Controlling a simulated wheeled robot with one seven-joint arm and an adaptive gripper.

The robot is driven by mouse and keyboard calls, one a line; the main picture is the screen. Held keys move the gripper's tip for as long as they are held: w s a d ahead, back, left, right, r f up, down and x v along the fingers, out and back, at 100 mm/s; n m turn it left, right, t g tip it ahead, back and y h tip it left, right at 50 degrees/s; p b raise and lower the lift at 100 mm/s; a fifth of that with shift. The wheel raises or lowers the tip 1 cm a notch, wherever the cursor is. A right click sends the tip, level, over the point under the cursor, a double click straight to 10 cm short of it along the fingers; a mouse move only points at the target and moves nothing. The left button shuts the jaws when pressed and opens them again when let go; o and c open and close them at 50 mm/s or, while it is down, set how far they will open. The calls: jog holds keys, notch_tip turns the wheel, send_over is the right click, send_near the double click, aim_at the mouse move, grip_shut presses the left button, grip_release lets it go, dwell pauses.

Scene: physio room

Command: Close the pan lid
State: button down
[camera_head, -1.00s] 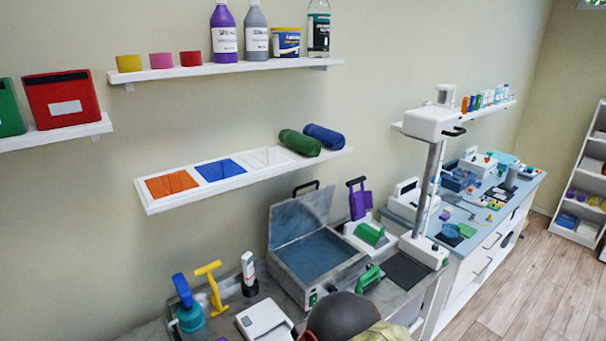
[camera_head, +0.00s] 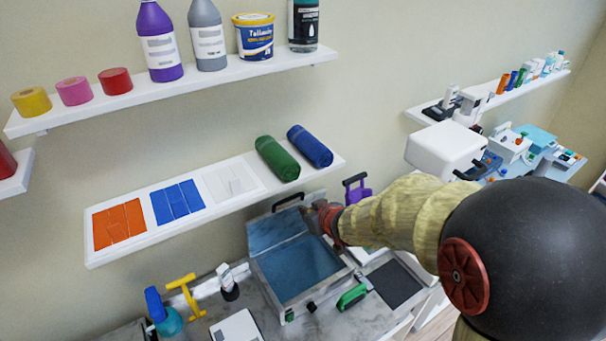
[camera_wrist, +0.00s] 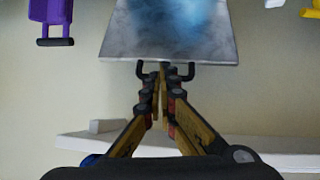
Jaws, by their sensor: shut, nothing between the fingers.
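The pan is a grey box with a blue inside (camera_head: 305,268) on the counter. Its lid (camera_head: 272,231) stands raised at the back, so the pan is open. The lid's dark handle (camera_head: 288,201) is at its top edge. My gripper (camera_head: 318,212) is beside the lid's upper right part in the head view. In the wrist view the lid (camera_wrist: 170,32) is ahead, with its dark handle (camera_wrist: 141,69) at its near edge. My gripper (camera_wrist: 161,68) is shut and empty, its tips overlapping the handle's middle. I cannot tell whether they touch it.
A wall shelf (camera_head: 130,203) with coloured bands and rolled towels is above and behind the pan. A purple item (camera_head: 357,190) stands behind my arm. A yellow tool (camera_head: 185,293) and a teal bottle (camera_head: 168,322) are left of the pan.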

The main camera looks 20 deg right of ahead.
jog(key=w+a+r+t+y, duration=0.2)
jog(key=w+a+r, duration=0.1)
jog(key=r, duration=0.1)
jog(key=x, duration=0.9)
jog(key=shift+w+d+f, duration=0.1)
jog(key=shift+d+f, duration=0.1)
jog(key=shift+f, duration=0.3)
jog(key=shift+b, duration=0.35)
